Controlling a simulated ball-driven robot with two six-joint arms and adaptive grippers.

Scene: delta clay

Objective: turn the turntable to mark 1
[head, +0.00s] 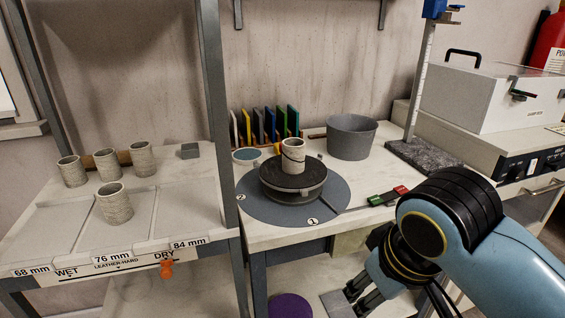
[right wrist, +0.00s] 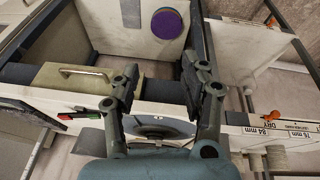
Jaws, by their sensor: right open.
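The turntable (head: 290,196) is a dark round wheel on a grey disc mat (head: 262,212) on the bench. A speckled clay cup (head: 293,160) stands upright on the wheel. Mark 1 (head: 313,221) is on the mat's front edge and mark 2 (head: 241,198) on its left edge. A thin dark bar (head: 330,207) points to the front right, to the right of mark 1. My right gripper (head: 352,300) is in front of the bench, below its top and apart from the turntable. In the right wrist view its two fingers (right wrist: 165,88) are spread and empty. My left gripper is not in view.
A green and red block (head: 388,196) lies on the bench right of the mat. A grey bucket (head: 351,137), coloured upright cards (head: 265,124) and a stand on a granite base (head: 424,154) are behind. A shelf post (head: 220,110) rises at left, beside several cups on a rack.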

